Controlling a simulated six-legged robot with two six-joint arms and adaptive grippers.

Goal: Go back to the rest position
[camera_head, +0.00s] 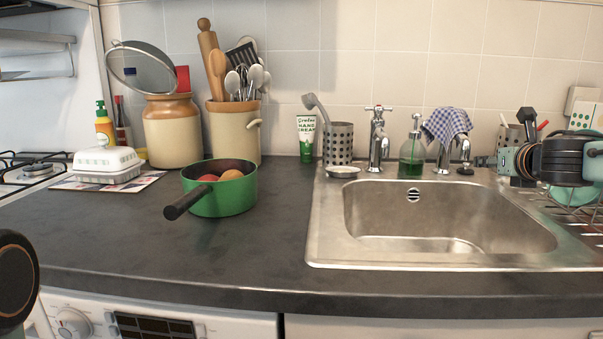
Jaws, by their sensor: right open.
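My right gripper (523,160), black with teal parts, is at the right edge of the head view, above the right side of the sink (334,228). It is open, and I see nothing held in it. A dark round part of my left arm with an orange ring shows at the lower left edge. My left gripper itself is out of view.
A green saucepan (232,197) with round fruit stands on the dark counter (130,245), its handle pointing front left. A white butter dish (106,163), utensil crock (228,134) and soap dispenser (412,154) stand behind. A dish rack (580,208) is under my right arm. The front counter is clear.

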